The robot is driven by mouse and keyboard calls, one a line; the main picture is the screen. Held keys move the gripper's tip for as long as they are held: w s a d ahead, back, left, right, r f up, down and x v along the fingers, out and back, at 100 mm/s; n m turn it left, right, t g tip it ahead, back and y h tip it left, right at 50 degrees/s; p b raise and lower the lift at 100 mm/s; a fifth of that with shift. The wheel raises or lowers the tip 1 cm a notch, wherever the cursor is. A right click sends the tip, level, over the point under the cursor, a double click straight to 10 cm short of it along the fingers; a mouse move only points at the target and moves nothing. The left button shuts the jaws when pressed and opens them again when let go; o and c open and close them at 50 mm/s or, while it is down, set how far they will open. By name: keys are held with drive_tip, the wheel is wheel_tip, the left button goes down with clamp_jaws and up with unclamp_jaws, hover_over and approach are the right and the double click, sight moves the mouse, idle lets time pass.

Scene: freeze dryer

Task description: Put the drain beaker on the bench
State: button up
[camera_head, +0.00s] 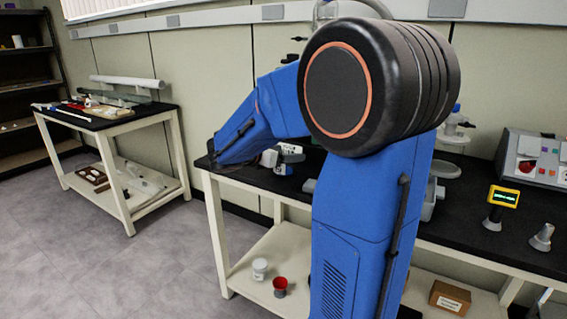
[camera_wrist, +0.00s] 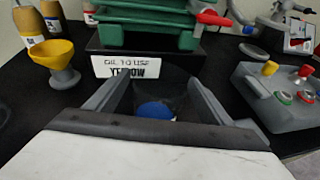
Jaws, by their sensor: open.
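In the wrist view, my gripper (camera_wrist: 157,82) is open, its two grey fingers pointing at the black bench top. Between and below the fingers is a dark, see-through-looking shape with a round blue patch (camera_wrist: 155,110); I cannot tell whether it is the drain beaker. A green apparatus (camera_wrist: 150,32) with a red tap (camera_wrist: 212,18) stands just beyond the fingertips. In the head view my blue arm hides much of the bench (camera_head: 470,212), and my gripper cannot be made out clearly.
The wrist view shows a sign reading "OIL TO USE YELLOW" (camera_wrist: 133,67), a yellow funnel (camera_wrist: 55,60) and bottles at left, and a grey control box (camera_wrist: 285,95) at right. In the head view, a white cup (camera_head: 260,268) and a red cup (camera_head: 280,286) stand on the lower shelf.

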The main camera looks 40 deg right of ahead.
sight(289, 144)
drive_tip(key=shift+x, duration=1.4)
drive_tip(key=c, duration=1.3)
drive_tip(key=shift+r, duration=0.15)
drive_tip(key=shift+r, duration=1.55)
drive_tip(key=shift+a+r, duration=0.1)
drive_tip(key=shift+a, duration=0.3)
drive_tip(key=a, duration=0.5)
drive_tip(key=s+a, duration=0.1)
drive_tip(key=a, duration=0.5)
drive_tip(key=s+a, duration=0.1)
drive_tip(key=a, duration=0.5)
drive_tip(key=shift+s, duration=0.2)
